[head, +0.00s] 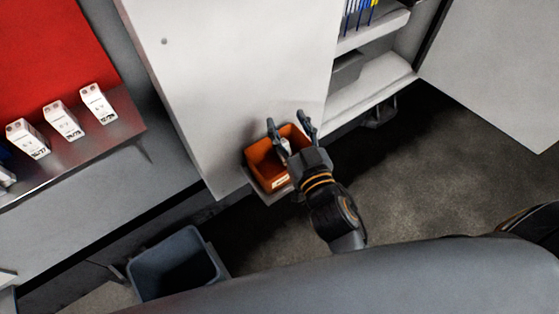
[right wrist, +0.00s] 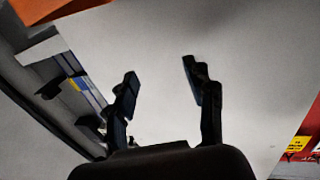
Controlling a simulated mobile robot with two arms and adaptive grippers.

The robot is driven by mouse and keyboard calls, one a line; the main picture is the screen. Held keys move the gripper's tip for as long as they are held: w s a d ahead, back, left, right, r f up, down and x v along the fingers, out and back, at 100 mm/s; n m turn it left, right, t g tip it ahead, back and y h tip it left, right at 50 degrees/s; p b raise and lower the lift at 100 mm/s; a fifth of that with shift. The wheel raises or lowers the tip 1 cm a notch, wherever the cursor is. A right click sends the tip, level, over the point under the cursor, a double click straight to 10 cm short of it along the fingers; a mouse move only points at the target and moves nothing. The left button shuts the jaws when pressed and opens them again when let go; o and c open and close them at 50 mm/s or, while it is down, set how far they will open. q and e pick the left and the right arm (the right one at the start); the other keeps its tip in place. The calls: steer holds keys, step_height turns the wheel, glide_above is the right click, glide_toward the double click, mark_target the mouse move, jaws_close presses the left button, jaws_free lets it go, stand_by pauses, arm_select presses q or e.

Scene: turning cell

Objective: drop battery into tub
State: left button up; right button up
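An orange tub (head: 262,168) with a small label on its front stands against the white cabinet in the head view. A small whitish piece, probably the battery (head: 285,147), shows inside the tub's outline, below the spread fingers; I cannot tell whether it rests on the bottom. My right gripper (head: 287,119) is over the tub with its fingers apart. The right wrist view shows the same open fingers (right wrist: 158,78) with nothing between them. An orange edge (right wrist: 58,10), perhaps the tub, shows at its top left. My left gripper is not in view.
A grey bin (head: 178,262) stands on the floor at lower left. Several white boxes (head: 62,120) stand on the red-and-metal bench at left. Cabinet shelves (head: 372,80) are open at upper right, beside a door.

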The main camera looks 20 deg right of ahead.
steer(key=s+d, duration=0.1)
steer(key=s, duration=1.1)
steer(key=a+f+g+y, duration=0.1)
steer(key=a+f+g, duration=0.25)
steer(key=f, duration=1.45)
steer(key=s+d+f+n+g, duration=0.1)
steer(key=s+f+g, duration=0.3)
steer(key=f, duration=0.8)
steer(key=s+d+f+g, duration=0.1)
steer(key=s+f+g, duration=0.3)
steer(key=f, duration=0.8)
steer(key=s+d+f+g+h, duration=0.1)
steer(key=s+d+f+g, duration=0.1)
steer(key=s+d+f, duration=0.3)
steer(key=s+d+f+g+h, duration=0.1)
steer(key=s+d+f+g, duration=0.2)
steer(key=s+f, duration=0.7)
steer(key=s+d, duration=0.2)
steer(key=shift+s+d+h, duration=0.2)
steer(key=shift+d+h, duration=0.1)
steer(key=shift+d, duration=0.1)
